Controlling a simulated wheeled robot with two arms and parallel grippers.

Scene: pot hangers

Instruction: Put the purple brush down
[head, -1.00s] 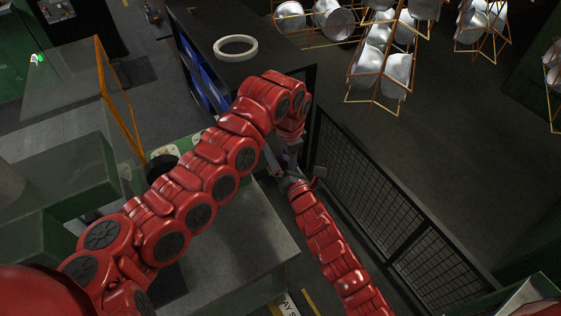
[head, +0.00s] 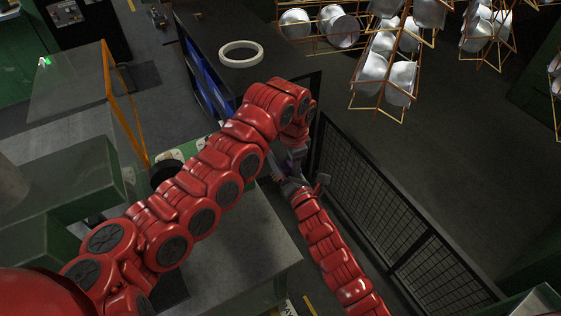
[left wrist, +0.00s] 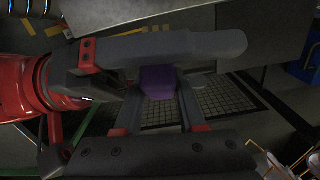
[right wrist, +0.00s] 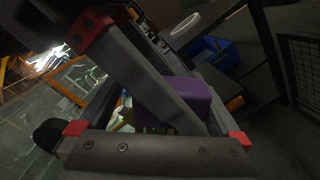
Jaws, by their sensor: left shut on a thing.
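The purple brush shows as a purple block in the left wrist view (left wrist: 157,82) and in the right wrist view (right wrist: 196,98). My left gripper (left wrist: 157,95) is shut on it, with a finger on each side. My right gripper (right wrist: 160,92) is close against the left one, its fingers spread wide around the brush area. It looks open, and I cannot tell whether it touches the brush. A grey finger of one gripper crosses in front of the other in each wrist view. In the head view the two grippers meet mid-picture and the brush is mostly hidden.
A dark cabinet (head: 222,22) with a white ring (head: 241,54) on top stands behind. A black mesh fence (head: 385,215) runs to the right. A grey tabletop (head: 240,245) lies under my left arm. Orange racks with metal pots (head: 400,80) hang at upper right.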

